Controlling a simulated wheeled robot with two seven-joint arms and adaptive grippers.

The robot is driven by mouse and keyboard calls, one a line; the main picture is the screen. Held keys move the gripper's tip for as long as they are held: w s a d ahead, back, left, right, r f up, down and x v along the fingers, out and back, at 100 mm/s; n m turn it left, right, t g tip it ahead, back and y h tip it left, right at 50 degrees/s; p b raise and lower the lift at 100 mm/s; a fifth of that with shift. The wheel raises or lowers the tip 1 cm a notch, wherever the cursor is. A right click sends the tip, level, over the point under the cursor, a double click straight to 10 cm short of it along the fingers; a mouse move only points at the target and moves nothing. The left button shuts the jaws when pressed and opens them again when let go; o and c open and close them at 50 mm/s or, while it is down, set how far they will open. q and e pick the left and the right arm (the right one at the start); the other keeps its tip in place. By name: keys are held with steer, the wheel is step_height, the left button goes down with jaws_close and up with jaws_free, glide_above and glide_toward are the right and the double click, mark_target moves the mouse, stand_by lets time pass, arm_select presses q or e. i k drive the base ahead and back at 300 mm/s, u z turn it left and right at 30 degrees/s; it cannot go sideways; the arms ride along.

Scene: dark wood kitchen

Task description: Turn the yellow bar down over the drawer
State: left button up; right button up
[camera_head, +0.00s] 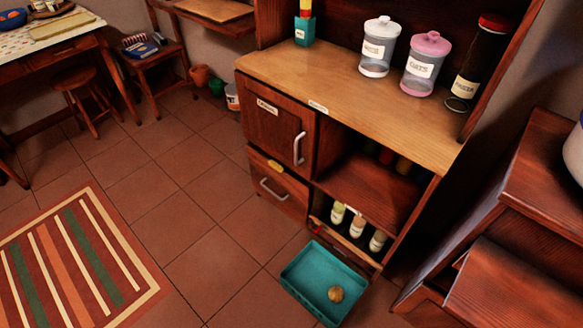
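The yellow bar (276,167) is a small piece on the front of the wooden cabinet, between the upper door and the drawer below. It lies roughly along the drawer's top edge; its exact angle is too small to tell. The drawer (284,198) looks shut and has a curved pale metal handle (272,190). Neither of my grippers is in view.
The cabinet door (272,127) above is shut, with a pale upright handle. A teal tray (293,281) with a round brown item (335,294) is low at the cabinet's right front. Jars stand on the cabinet top (330,82). The tiled floor (190,225) before the drawer is clear.

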mark_target(274, 164)
steer(key=z, duration=0.45)
steer(key=i, duration=0.75)
steer(key=z, duration=0.3)
